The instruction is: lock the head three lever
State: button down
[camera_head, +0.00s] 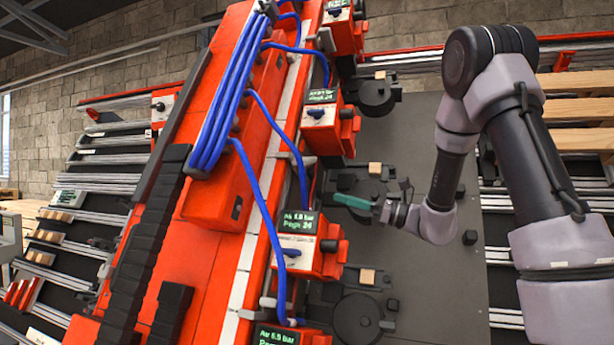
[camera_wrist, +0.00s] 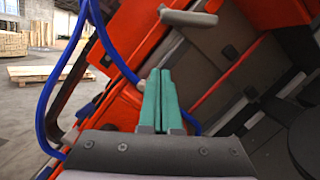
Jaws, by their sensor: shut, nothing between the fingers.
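My gripper (camera_head: 341,198) has green fingers. They are pressed together and empty, beside the orange beam in the head view. In the wrist view the fingers (camera_wrist: 161,78) point up the picture, and a light grey lever (camera_wrist: 188,18) lies beyond their tips, apart from them. In the head view a grey lever (camera_head: 300,158) is on the beam's right edge, up and left of the gripper. I cannot tell which lever belongs to head three.
Several orange head boxes with small screens line the beam, such as one (camera_head: 312,245) below the gripper and one (camera_head: 325,122) above it. Blue hoses (camera_head: 257,185) loop between them. Dark round units (camera_head: 357,315) stand to their right, over a grey plate (camera_head: 420,315).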

aim_at(305, 161)
jog(key=x, duration=0.9)
jog(key=shift+a, duration=0.2)
jog(key=r, duration=0.4)
jog(key=shift+s+a+r, duration=0.1)
jog(key=shift+a, duration=0.25)
jog(key=shift+r, duration=0.1)
jog(key=shift+s+r+m, duration=0.1)
jog(key=shift+r+m, duration=0.05)
jog(key=shift+m, duration=0.35)
